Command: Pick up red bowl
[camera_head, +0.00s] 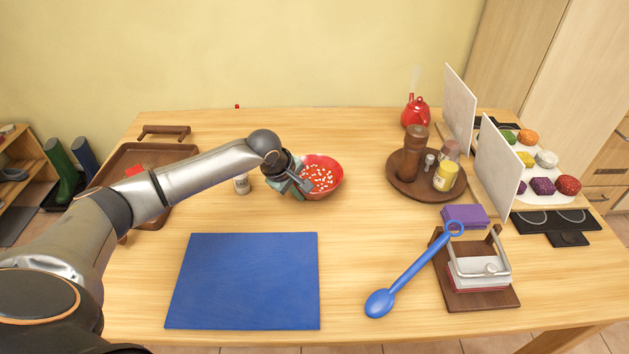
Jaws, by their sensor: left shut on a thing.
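The red bowl (327,183) is at the back middle of the wooden table, with many small white bits inside it. My left gripper (303,186) is at the bowl's left rim and is shut on it. The gripper and wrist hide part of the bowl's left side. I cannot tell whether the bowl is resting on the table or slightly lifted. A pale teal thing shows partly behind the gripper, mostly hidden. My right gripper is not in view.
A blue mat (245,285) lies in front. A blue spoon (408,277) lies to its right, near a wooden stand (482,300). A round tray (405,188) with a mill and jars stands right of the bowl. A brown tray (140,158) and a small shaker (241,185) are left.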

